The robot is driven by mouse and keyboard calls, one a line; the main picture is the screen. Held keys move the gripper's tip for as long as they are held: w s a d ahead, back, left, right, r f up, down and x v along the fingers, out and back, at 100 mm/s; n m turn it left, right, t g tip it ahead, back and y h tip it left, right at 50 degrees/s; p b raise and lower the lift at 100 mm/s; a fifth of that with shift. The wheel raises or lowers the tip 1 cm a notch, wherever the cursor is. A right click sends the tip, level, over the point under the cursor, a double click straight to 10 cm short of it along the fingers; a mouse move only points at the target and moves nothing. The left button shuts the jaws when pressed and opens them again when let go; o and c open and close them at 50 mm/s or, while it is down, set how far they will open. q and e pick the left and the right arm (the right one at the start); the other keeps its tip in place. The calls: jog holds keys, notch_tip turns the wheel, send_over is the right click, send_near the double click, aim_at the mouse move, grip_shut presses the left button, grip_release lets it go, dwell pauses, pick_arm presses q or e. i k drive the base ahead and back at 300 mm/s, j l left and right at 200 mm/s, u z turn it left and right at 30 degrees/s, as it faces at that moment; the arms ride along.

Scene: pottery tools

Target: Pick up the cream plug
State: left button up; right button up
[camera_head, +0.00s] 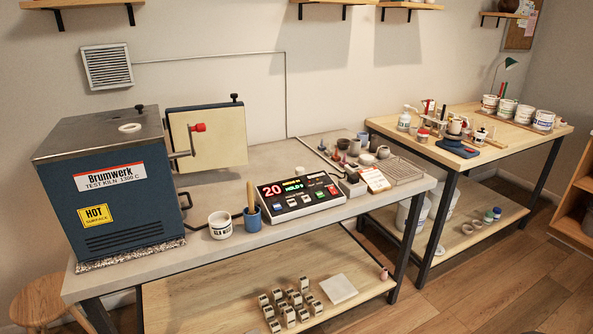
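I cannot tell for sure which thing is the cream plug. A small pale disc or ring (130,127) lies on the top of the blue test kiln (95,152) at the left. A small pale piece (301,169) lies on the grey bench behind the control box. Further pale small pots (383,152) stand at the bench's back right. The kiln's door (215,140) stands open to the right, with a red knob (199,127) near its hinge side. Neither gripper is in view.
The grey bench (205,185) also holds a white tub (220,225), a blue cup with a wooden-handled tool (252,215), a lit control box (297,195) and a wire rack (402,170). A wooden table (480,115) with tubs stands at right, a stool (50,300) at lower left.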

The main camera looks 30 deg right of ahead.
aim_at(299, 170)
jog(key=i+l, duration=0.1)
jog(key=l, duration=0.65)
jog(key=i+l, duration=0.1)
jog(key=l, duration=1.35)
jog(key=i+u, duration=0.05)
